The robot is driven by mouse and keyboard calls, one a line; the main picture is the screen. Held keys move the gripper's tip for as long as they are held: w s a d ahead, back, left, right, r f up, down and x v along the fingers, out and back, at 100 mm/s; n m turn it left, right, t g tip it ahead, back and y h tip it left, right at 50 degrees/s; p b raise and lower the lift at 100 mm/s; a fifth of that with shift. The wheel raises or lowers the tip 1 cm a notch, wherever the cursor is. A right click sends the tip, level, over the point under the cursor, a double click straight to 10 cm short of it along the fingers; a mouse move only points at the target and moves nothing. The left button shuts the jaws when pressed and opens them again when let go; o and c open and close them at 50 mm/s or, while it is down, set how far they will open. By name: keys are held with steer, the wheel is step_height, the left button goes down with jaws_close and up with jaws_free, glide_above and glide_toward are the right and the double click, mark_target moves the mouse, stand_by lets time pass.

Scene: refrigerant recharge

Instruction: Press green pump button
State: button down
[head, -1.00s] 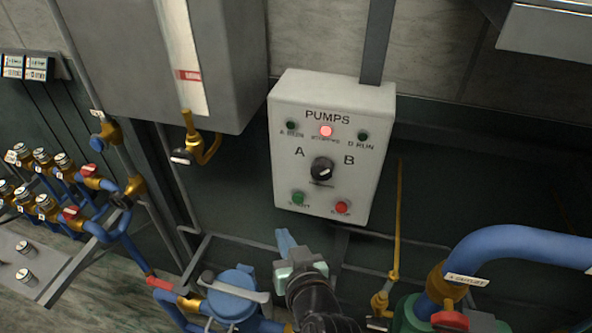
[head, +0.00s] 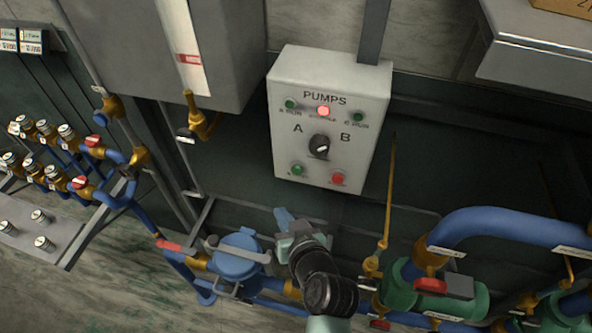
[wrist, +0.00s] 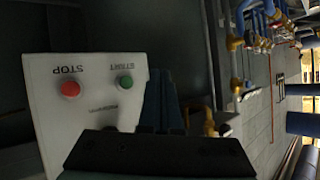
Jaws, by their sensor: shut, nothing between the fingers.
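The white PUMPS box (head: 330,120) is on the wall, with a black A/B selector knob (head: 319,146) in its middle and a lit red lamp (head: 323,111) near its top. The green button (head: 297,170) is at its lower left and the red button (head: 338,179) at its lower right. The wrist view shows the green START button (wrist: 126,82) and the red STOP button (wrist: 70,89) upside down. My gripper (head: 284,217) is shut and empty, below the box and apart from the green button. Its blue fingers (wrist: 160,100) also show in the wrist view, beside the button.
A blue valve body (head: 237,258) with a grey lever is left of my arm. Green pumps (head: 437,290) and blue pipes (head: 515,225) fill the lower right. A thin yellow pipe (head: 390,190) rises right of the box.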

steer(key=w+d+b, duration=0.2)
steer(key=w+b, duration=0.1)
steer(key=w, duration=0.5)
steer(key=shift+d, duration=0.3)
steer(key=shift+b, duration=0.3)
stand_by(1.4)
steer(key=shift+w+d, duration=0.1)
steer(key=shift+w, duration=0.25)
steer(key=shift+w+d+b, duration=0.2)
steer(key=shift+w+b, duration=0.3)
steer(key=shift+b, duration=0.05)
stand_by(0.6)
steer(key=shift+s+r, duration=0.1)
steer(key=shift+s, duration=0.05)
steer(key=shift+s+a+p, duration=0.3)
steer(key=shift+s+p, duration=0.15)
steer(key=shift+s, duration=0.3)
steer(key=shift+s, duration=0.1)
steer(key=shift+s+a+p, duration=0.25)
steer(key=shift+s+p, duration=0.1)
steer(key=shift+s, duration=0.4)
steer(key=shift+s+a+p, duration=0.3)
steer(key=shift+s, duration=0.5)
steer(key=shift+s+a+p, duration=0.25)
steer(key=shift+s+p, duration=0.1)
steer(key=shift+s, duration=0.4)
